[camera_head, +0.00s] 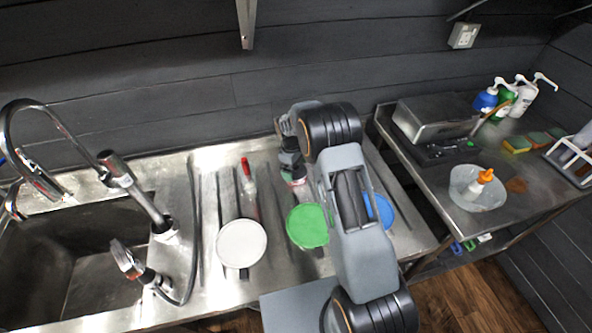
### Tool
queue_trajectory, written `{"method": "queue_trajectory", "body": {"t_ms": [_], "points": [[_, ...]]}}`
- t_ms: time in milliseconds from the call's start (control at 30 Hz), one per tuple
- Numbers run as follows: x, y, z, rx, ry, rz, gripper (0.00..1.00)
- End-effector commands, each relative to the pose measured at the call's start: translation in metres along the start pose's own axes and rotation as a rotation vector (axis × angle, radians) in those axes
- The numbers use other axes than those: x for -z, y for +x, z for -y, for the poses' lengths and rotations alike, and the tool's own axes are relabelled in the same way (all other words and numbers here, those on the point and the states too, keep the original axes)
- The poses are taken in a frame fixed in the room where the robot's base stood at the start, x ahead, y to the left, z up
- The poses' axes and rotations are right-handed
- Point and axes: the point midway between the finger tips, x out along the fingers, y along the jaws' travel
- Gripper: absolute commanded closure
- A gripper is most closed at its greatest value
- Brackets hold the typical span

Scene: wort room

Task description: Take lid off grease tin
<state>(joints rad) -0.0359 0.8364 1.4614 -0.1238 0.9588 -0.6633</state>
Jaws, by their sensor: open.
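My gripper (292,168) points down over the steel drainboard, just behind the green disc. A small tin (298,182) with a reddish and pale side shows right under the fingertips, partly hidden by my gripper and arm. I take it for the grease tin; its lid cannot be made out. My gripper is open, and whether the fingers are around the tin or only above it cannot be told.
A white round dish (241,243), a green disc (308,226) and a partly hidden blue disc (378,209) lie on the drainboard. A red-topped bottle (247,172) stands left of my gripper. Left are taps and a sink (85,265); right, a side table holds a bowl (476,194).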

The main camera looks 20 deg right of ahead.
Motion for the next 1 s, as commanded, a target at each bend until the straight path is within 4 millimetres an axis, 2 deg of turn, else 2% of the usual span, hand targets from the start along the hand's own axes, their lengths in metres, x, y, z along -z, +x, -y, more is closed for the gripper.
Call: {"method": "queue_trajectory", "body": {"t_ms": [233, 633, 1000], "points": [[0.0, 0.0011, 0.0, 0.0, 0.0, 0.0, 0.02], [0.0002, 0.0006, 0.0, 0.0, 0.0, 0.0, 0.39], [0.0001, -0.0007, -0.0002, -0.001, 0.0, -0.001, 0.39]]}}
